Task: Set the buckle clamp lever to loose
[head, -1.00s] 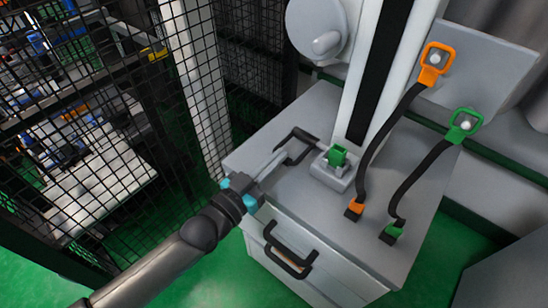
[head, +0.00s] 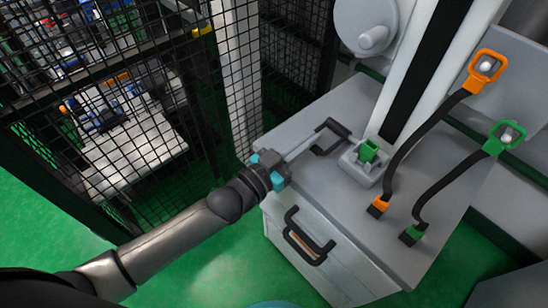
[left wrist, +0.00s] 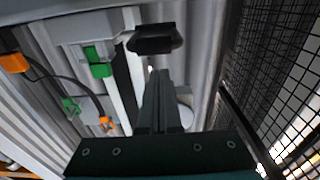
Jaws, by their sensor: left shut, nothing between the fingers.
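The buckle clamp is a small grey block (head: 351,164) with a green piece (head: 368,150) in it, on the grey cabinet top at the foot of the column. A black bent handle (head: 343,128), which appears to be its lever, lies just left of the block. My left gripper (head: 313,140) is shut and empty, its fingertips close to the handle. In the left wrist view, the shut fingers (left wrist: 154,74) point at the black handle (left wrist: 155,40), and the green piece (left wrist: 98,62) is to the left. Whether the fingertips touch the handle I cannot tell. My right gripper is not in view.
Two black straps rise from the cabinet top to an orange buckle (head: 486,66) and a green buckle (head: 505,136) at the right. A black drawer handle (head: 308,240) projects from the cabinet front (head: 355,270). A black mesh fence (head: 150,110) stands at the left.

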